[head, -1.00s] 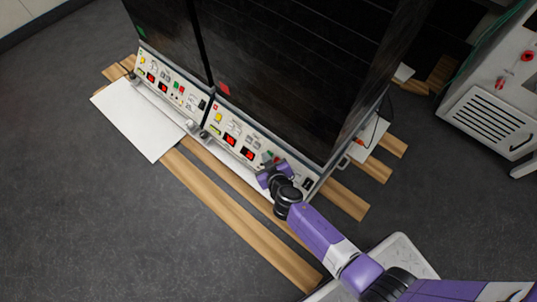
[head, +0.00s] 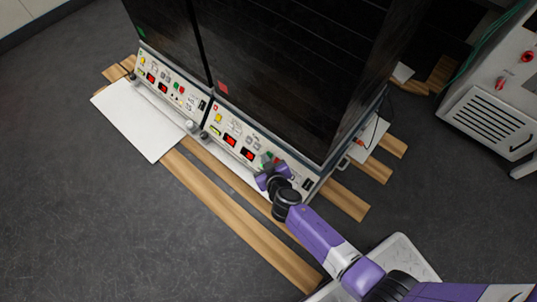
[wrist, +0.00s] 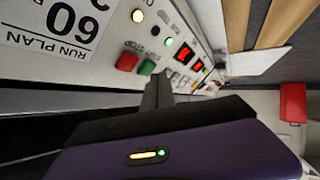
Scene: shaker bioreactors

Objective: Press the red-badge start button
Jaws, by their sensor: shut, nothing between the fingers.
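The unit with the red badge (head: 223,89) is the right one of two dark-doored shakers in the head view. Its control panel (head: 228,129) runs along the lower front. In the wrist view, a green button (wrist: 147,68) sits beside a red button (wrist: 127,61), with small lettering next to them. My gripper (head: 268,168) is at the right part of this panel. Its dark shut fingers (wrist: 160,92) point at the panel close to the green button, with nothing held. Whether they touch the button I cannot tell.
The left shaker has a green badge (head: 140,33) and a similar panel (head: 170,84). Lit lamps and red displays (wrist: 187,53) show near the buttons, with a run plan card (wrist: 58,25) beside them. Wooden planks (head: 225,205) lie along the front; grey floor is open to the left.

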